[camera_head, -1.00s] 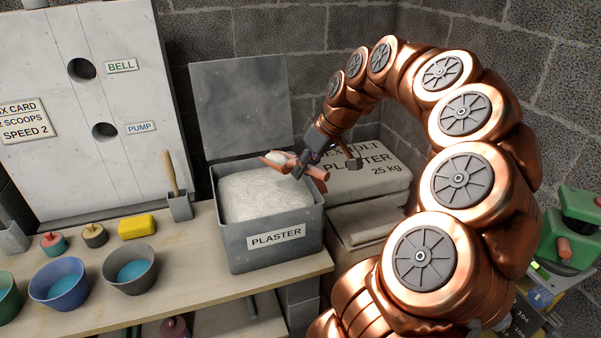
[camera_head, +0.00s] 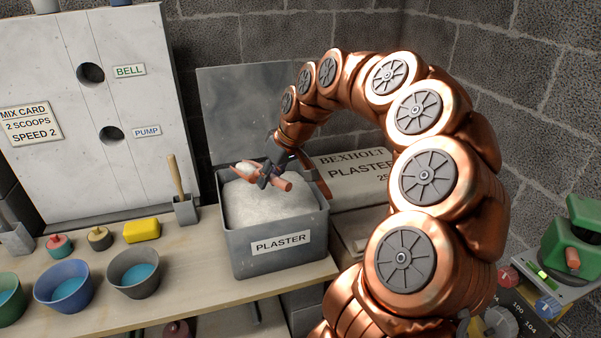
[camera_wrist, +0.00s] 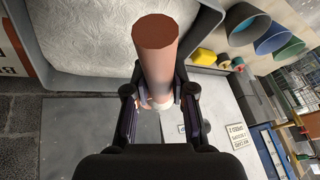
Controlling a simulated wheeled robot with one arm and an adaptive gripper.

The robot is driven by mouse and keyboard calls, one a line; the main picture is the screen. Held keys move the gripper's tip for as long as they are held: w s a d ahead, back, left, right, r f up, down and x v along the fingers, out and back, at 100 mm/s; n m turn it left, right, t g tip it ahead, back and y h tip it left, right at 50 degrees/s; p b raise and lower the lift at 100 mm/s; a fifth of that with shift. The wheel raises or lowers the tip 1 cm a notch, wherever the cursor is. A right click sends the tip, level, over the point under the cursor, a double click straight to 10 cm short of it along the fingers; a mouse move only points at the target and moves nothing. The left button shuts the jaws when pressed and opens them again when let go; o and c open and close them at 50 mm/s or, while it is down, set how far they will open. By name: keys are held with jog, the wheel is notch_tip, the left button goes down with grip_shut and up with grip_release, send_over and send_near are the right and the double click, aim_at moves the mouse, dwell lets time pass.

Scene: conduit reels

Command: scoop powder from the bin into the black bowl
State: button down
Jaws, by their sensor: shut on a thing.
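The grey bin (camera_head: 279,259), labelled PLASTER, stands on the bench with its lid up. White powder (camera_head: 262,205) lies inside it. My gripper (camera_head: 268,174) is above the powder, shut on the reddish handle of a scoop (camera_head: 284,183). The scoop's head carries a white heap and sits over the left part of the bin. In the wrist view the handle (camera_wrist: 160,60) lies between the fingers and mostly hides the scoop head. The black bowl (camera_head: 133,283), dark grey in the picture and holding blue liquid, stands on the bench left of the bin.
A blue bowl (camera_head: 64,295) and a green bowl (camera_head: 8,303) stand further left. Behind them are a yellow block (camera_head: 141,231), two small knobbed items and a wooden-handled tool (camera_head: 182,200). A plaster sack (camera_head: 345,185) lies right of the bin. Bare bench separates bowl and bin.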

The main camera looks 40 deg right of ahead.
jog(key=w+a+f, duration=0.2)
jog(key=w+a, duration=0.2)
jog(key=a, duration=0.6)
jog(key=w+a+f, duration=0.3)
jog(key=w+a, duration=0.2)
jog(key=a, duration=0.5)
jog(key=shift+f, duration=0.15)
